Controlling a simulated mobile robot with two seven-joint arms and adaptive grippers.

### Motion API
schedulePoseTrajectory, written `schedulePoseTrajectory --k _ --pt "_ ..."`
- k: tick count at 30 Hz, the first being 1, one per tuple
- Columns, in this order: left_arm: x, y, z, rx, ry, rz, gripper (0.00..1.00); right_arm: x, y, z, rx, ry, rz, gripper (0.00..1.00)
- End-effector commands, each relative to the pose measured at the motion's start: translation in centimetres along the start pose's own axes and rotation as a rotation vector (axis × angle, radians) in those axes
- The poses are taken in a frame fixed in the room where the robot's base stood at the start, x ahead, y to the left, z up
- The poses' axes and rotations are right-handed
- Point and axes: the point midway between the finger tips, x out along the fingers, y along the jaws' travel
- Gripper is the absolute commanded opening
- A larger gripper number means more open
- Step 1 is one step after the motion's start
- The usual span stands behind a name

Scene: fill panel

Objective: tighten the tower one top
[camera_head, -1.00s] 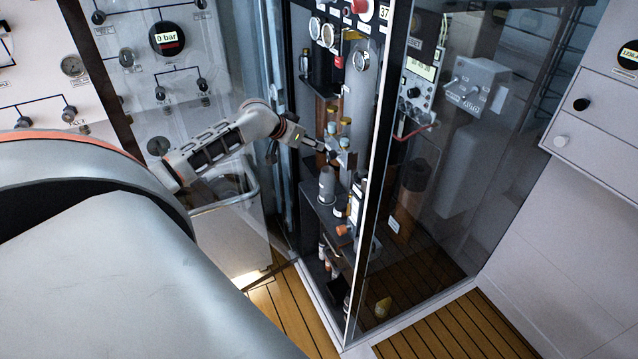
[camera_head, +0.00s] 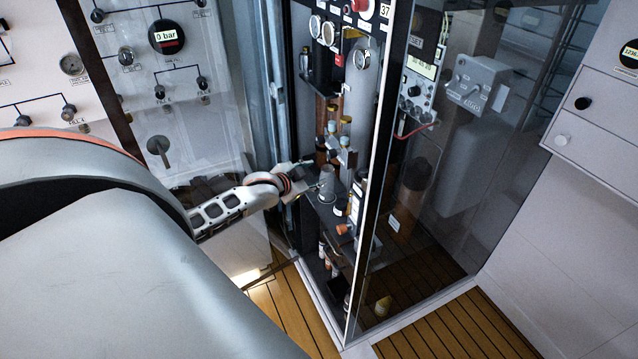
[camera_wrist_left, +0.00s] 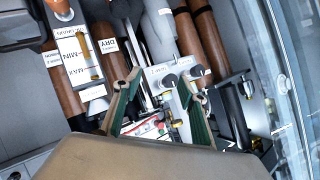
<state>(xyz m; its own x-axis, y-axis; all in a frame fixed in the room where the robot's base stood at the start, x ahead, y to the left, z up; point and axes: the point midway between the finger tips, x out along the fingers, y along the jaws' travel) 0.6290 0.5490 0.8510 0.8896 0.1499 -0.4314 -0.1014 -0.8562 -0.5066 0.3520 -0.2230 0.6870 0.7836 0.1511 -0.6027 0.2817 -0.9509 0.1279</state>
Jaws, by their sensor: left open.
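Brown cylindrical towers stand in the open cabinet, with one brown column (camera_head: 323,112) at its upper left in the head view. My left gripper (camera_head: 312,176) is open beside a grey capped cylinder (camera_head: 327,182) on a dark shelf. In the wrist view, its green-padded fingers (camera_wrist_left: 160,80) are spread before a pale block with black knobs (camera_wrist_left: 170,80). Nothing is seen held.
Round gauges (camera_head: 328,33) and a red button (camera_head: 359,6) sit above the towers. A glass pane (camera_head: 440,190) closes the cabinet's right side. An orange-capped fitting (camera_head: 343,229) lies below the shelf. A "MIN/MAX" sight gauge (camera_wrist_left: 80,55) stands at the wrist view's left.

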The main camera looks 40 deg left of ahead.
Motion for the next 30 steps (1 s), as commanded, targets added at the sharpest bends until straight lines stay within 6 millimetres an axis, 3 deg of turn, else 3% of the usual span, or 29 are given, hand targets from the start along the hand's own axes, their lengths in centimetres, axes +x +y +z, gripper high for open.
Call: schedulePoseTrajectory --k 18,24,30 --pt "-3.2 11.1 2.6 0.056 0.038 0.088 0.42 -0.1 0.0 -0.1 0.000 0.000 0.000 0.42" --pt "-3.9 12.8 3.0 0.059 0.042 0.102 0.42 -0.1 0.0 -0.1 0.000 0.000 0.000 0.42" --pt "-4.1 13.2 3.0 0.061 0.044 0.105 0.42 -0.1 0.0 -0.1 0.000 0.000 0.000 0.42"
